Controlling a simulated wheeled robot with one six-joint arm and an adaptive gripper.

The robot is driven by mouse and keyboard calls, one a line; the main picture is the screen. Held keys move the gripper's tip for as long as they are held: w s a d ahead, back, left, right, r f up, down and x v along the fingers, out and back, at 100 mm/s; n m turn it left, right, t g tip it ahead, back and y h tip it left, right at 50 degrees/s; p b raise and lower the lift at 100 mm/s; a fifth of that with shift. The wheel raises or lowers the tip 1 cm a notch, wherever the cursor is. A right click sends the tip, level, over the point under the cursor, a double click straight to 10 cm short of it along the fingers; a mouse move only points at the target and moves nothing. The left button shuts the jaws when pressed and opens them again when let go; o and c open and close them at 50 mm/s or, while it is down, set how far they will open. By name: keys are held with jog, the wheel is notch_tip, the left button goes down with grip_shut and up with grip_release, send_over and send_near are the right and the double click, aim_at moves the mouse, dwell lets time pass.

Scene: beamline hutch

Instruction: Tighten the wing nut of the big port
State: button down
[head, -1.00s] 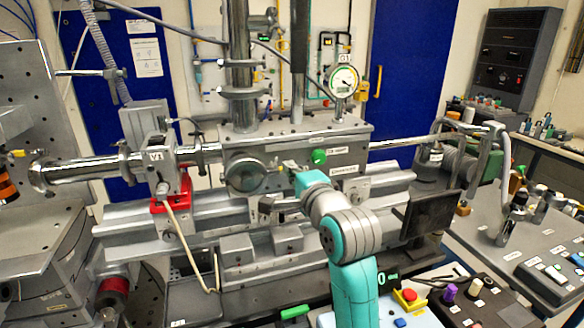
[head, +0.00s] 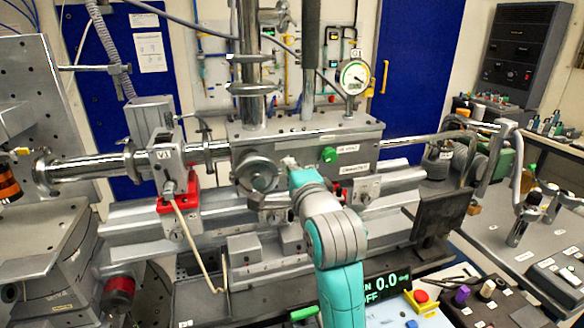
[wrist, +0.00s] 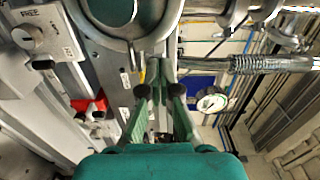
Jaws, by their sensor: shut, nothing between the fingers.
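The big port (head: 256,174) is a round grey metal flange on the front of the long chamber in the head view. In the wrist view its large ring (wrist: 153,22) fills the top, with a dark green face inside. My gripper (head: 289,163) is at the port's right edge in the head view. A small yellow piece (wrist: 142,76) shows beside the left fingertip. I cannot make out the wing nut clearly; the fingers may hide it.
A red-based valve block marked V1 (head: 176,185) stands left of the port. A round gauge (head: 354,77) stands above right. A green knob (head: 329,155) is close right of my gripper. A dark plate (head: 440,215) and a control box with a red button (head: 421,297) are lower right.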

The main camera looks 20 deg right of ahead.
jog(key=shift+a+m+h, duration=0.15)
jog(key=shift+m+h, duration=0.3)
jog(key=shift+h, duration=0.25)
jog(key=shift+a+m+h, duration=0.15)
jog(key=shift+m+h, duration=0.3)
jog(key=shift+h, duration=0.25)
jog(key=shift+s+d, duration=0.1)
